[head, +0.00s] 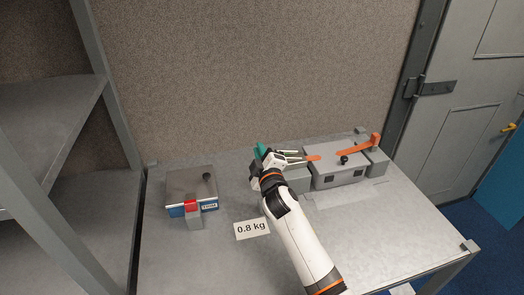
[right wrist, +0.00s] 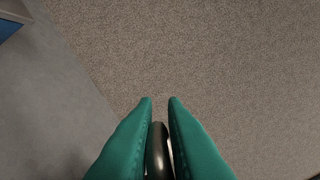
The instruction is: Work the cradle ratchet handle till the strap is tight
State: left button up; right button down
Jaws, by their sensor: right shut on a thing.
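My right gripper (head: 260,150) is over the left end of a grey console (head: 338,178) on the table. Its green fingers also show in the right wrist view (right wrist: 160,101), shut around a dark, rounded grip (right wrist: 157,150), which appears to be the ratchet handle's end. In the head view my gripper and arm hide most of the handle. An orange strap (head: 356,151) shows on the console's right side, reaching an orange-topped post. A shorter orange piece (head: 313,157) shows at left. I cannot tell how tight the strap is. My left gripper is out of view.
A small black knob (head: 343,159) stands on the console. A scale with a metal plate (head: 188,183) and a red part (head: 190,205) stands at left. A card reading 0.8 kg (head: 252,230) lies in front. The table's front left is clear. Grey shelves (head: 50,120) stand at far left.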

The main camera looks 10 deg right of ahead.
jog(key=shift+f, duration=0.2)
dwell(0.3)
jog(key=c, duration=1.5)
grip_release()
jog(key=s, duration=1.2)
jog(key=shift+d+f+b, duration=0.1)
jog(key=shift+d+b, duration=0.05)
jog(key=shift+b, duration=0.25)
